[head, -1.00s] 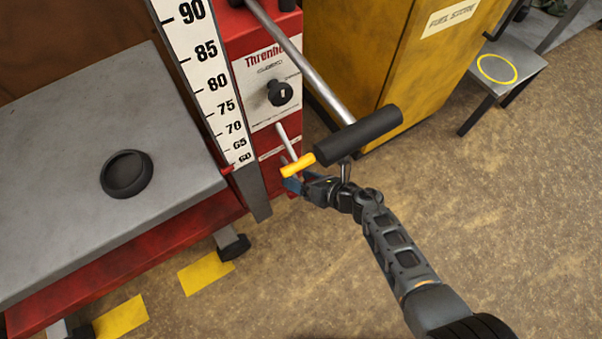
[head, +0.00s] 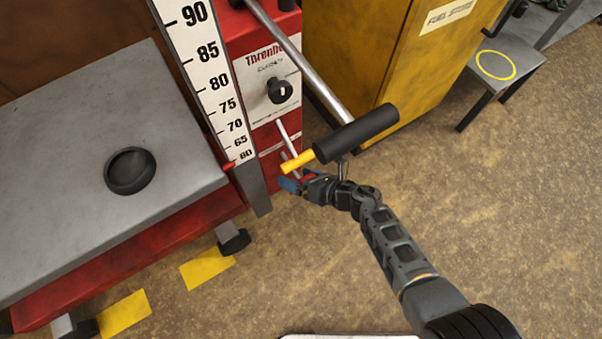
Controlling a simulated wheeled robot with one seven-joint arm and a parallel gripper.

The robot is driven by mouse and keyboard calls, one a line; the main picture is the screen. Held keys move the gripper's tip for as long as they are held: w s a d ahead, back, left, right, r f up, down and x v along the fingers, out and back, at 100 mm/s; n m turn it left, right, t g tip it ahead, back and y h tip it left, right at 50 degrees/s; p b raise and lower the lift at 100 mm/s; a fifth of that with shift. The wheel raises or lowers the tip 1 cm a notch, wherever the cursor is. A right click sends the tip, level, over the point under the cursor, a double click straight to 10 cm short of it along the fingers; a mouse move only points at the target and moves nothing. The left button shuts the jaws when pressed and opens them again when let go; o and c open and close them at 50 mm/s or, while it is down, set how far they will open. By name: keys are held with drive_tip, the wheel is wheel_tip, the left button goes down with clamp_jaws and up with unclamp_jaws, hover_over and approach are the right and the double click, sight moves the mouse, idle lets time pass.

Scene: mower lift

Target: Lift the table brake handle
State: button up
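The table brake handle seems to be the thin metal lever with a yellow grip (head: 297,162) on the front of the red lift column (head: 268,45). The yellow grip points down and left, and its right end meets the black grip (head: 357,133) of a long steel bar in the picture. My gripper (head: 292,184) is just below the yellow grip, with its blue fingertips close to the lever's lower part. I cannot tell whether the fingers touch the lever or hold anything, as they are small and partly hidden.
The long steel bar with the black grip passes above my gripper. A grey table (head: 75,190) with a black round cup (head: 130,171) is at left, beside the number scale (head: 210,75). A yellow cabinet (head: 365,50) and a grey stool (head: 505,62) stand behind. Floor at right is clear.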

drive_tip(key=shift+o, duration=0.6)
drive_tip(key=shift+d+r, duration=0.1)
drive_tip(key=shift+d+r+p, duration=0.2)
drive_tip(key=shift+p, duration=0.1)
drive_tip(key=p+v, duration=0.3)
drive_tip(key=v, duration=0.4)
drive_tip(key=shift+s+p, duration=0.2)
drive_tip(key=shift+p, duration=0.15)
drive_tip(key=shift+f, duration=0.1)
